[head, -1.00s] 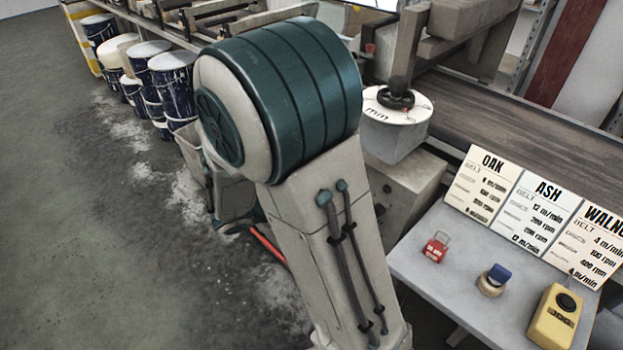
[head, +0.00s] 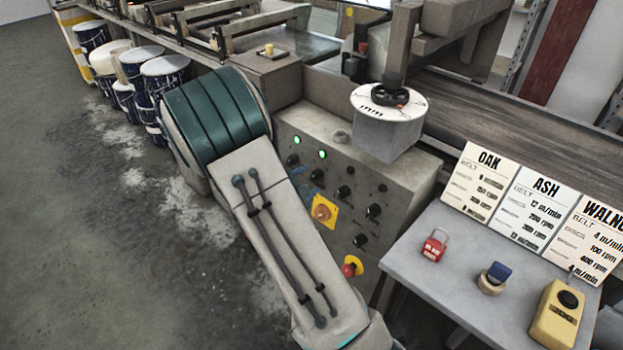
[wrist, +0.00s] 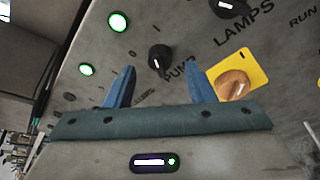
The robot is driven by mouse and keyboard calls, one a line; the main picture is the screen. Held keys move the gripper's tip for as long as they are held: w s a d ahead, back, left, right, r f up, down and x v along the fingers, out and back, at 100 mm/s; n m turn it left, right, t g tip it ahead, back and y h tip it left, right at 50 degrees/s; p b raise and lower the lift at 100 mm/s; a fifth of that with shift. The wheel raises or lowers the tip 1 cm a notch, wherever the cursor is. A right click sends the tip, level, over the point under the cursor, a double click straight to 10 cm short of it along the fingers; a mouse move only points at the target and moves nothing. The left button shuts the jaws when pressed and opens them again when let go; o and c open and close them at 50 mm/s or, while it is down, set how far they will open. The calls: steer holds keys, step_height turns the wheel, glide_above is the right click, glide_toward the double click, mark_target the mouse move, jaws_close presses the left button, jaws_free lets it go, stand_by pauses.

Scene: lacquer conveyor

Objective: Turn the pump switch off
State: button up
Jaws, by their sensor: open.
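The pump switch (wrist: 160,57) is a black round knob with a white pointer mark, on the grey control panel (wrist: 285,70); the word PUMP is printed beside it and partly covered by a finger. I cannot tell which setting its pointer stands at. My gripper (wrist: 160,85) is open, with its two blue fingers on either side of the knob's place in the wrist view and the knob just beyond their tips. Contact does not show. In the head view the panel (head: 404,190) stands behind my arm, which hides part of it and most of the gripper.
Two lit green lamps (wrist: 118,21) (wrist: 86,69), the LAMPS knob (wrist: 230,8) and an orange rotary switch on a yellow plate (wrist: 236,82) are close to the gripper. A red emergency button (head: 350,267) is lower on the panel. A grey table (head: 425,265) stands at right.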

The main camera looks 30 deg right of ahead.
steer(key=shift+x, duration=1.35)
steer(key=c, duration=1)
steer(key=shift+o, duration=0.2)
steer(key=shift+r, duration=0.1)
steer(key=n+p, duration=0.2)
steer(key=n+g+p, duration=0.1)
steer(key=n+p, duration=0.1)
steer(key=shift+w+r+n+g, duration=0.1)
steer(key=shift+r+n+g, duration=0.2)
steer(key=shift+n, duration=0.1)
steer(key=shift+w+f+n+g+p, duration=0.1)
steer(key=shift+n+g+p, duration=0.25)
steer(key=shift+n+p, duration=1.05)
steer(key=shift+w+f+n+g+p, duration=0.1)
steer(key=shift+n+g+p, duration=0.25)
steer(key=shift+n+p, duration=1)
